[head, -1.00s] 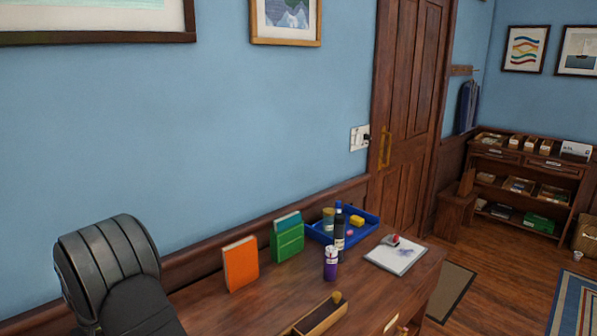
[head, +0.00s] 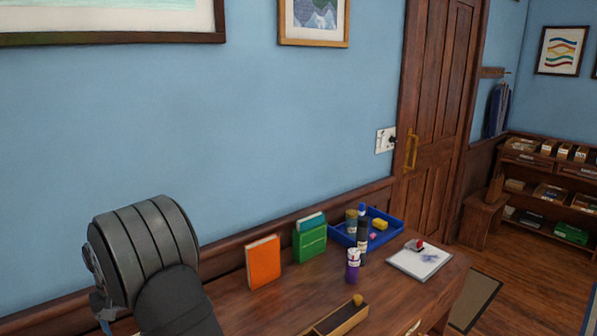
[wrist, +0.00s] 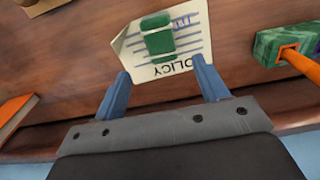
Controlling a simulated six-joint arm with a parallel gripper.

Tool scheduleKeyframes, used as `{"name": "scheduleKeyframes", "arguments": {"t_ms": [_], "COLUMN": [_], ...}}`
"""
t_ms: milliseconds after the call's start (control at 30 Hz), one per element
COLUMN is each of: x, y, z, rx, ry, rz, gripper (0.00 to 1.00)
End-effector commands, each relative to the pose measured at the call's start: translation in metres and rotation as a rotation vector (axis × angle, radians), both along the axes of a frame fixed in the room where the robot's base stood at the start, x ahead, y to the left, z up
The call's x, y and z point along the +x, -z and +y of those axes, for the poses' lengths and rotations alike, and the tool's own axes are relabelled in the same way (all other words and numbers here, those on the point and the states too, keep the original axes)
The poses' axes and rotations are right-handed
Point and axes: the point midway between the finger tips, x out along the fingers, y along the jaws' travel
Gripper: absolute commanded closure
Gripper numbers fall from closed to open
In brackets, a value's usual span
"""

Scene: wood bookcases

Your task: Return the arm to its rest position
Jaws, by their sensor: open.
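My gripper (wrist: 161,74) shows in the wrist view with its two blue fingers spread apart. Nothing is held between them. Beyond the fingertips a paper with the word "POLICY" (wrist: 190,30) lies on the wooden desk, with a green object (wrist: 158,38) on it. Whether the fingertips touch the paper is hard to tell; they appear apart from the green object. In the head view my dark arm link fills the lower left, and the fingers are not clearly visible there.
The desk (head: 235,305) holds an orange book (head: 263,262), a green holder (head: 310,243), a blue tray (head: 395,230), a purple bottle (head: 352,266), a wooden box (head: 340,318) and a white pad (head: 420,259). In the wrist view, a green marbled block (wrist: 280,45) stands at right.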

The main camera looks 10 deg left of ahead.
Motion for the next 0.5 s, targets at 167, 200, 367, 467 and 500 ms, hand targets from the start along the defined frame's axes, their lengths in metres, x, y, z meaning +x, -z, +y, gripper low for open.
{"name": "scheduleKeyframes", "arguments": {"t_ms": [167,200,367,467,500], "x": [-0.001,-0.001,-0.001,-0.001,-0.001], "y": [0.043,0.051,0.084,0.104,0.112], "z": [-0.001,-0.001,-0.001,-0.001,-0.001], "rx": [-0.009,-0.008,-0.008,-0.008,-0.008], "ry": [0.0,0.0,0.0,0.0,0.0], "rz": [0.006,0.006,0.006,0.006,0.006], "gripper": [0.33,0.33,0.33,0.33,0.33]}}
